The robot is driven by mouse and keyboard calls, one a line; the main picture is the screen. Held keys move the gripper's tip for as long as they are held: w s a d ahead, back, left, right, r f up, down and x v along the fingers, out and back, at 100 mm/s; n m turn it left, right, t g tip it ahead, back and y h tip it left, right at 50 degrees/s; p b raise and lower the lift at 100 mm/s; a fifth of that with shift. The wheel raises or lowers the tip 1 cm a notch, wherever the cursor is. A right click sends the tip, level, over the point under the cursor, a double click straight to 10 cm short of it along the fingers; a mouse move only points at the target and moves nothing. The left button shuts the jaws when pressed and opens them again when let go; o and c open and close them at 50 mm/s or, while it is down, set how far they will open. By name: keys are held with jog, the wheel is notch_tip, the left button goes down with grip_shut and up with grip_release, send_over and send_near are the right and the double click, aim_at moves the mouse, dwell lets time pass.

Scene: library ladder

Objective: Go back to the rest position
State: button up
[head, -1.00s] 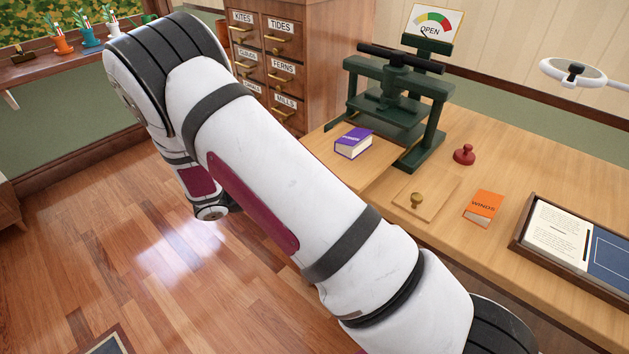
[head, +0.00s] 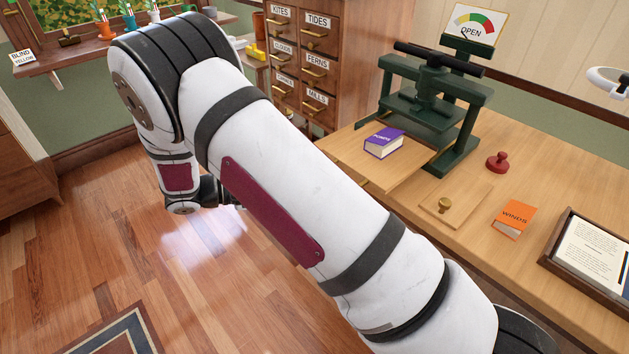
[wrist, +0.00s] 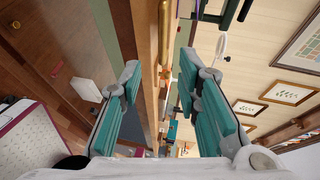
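My gripper (wrist: 158,95) shows in the wrist view with its two teal fingers wide apart and nothing between them. In the head view my white arm reaches across the middle, and the gripper itself is mostly hidden at the end of the folded arm. The arm's end hangs above the wood floor, left of the desk and apart from it.
The desk (head: 470,205) on the right bears a green press (head: 430,105), a purple book (head: 384,143), an orange book (head: 514,219), a red stamp (head: 498,162) and a tray (head: 566,258). A labelled drawer cabinet (head: 345,60) stands behind. The floor (head: 90,230) at left is clear.

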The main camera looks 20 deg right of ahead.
jog(key=shift+a+r, duration=0.1)
jog(key=shift+a, duration=0.4)
jog(key=s+d+r+m+g+y+p, duration=0.1)
jog(key=s+d+r+m+y+p, duration=0.25)
jog(key=s+r+m, duration=0.45)
jog(key=s+d+r+m+g+y+p, duration=0.1)
jog(key=s+d+r+m+y+p, duration=0.3)
jog(key=r+m, duration=0.6)
jog(key=s+a+r+m+t+y+p, duration=0.1)
jog(key=s+r+m+t+y+p, duration=0.1)
jog(key=s+r+m, duration=0.4)
jog(key=s+a+r+m+t+y+p, duration=0.1)
jog(key=s+r+m+t+y, duration=0.4)
jog(key=s+m, duration=0.7)
jog(key=shift+s+a+r+y+p, duration=0.4)
jog(key=shift+s+a+r+y, duration=0.35)
jog(key=shift+s+r, duration=0.3)
jog(key=shift+w, duration=0.1)
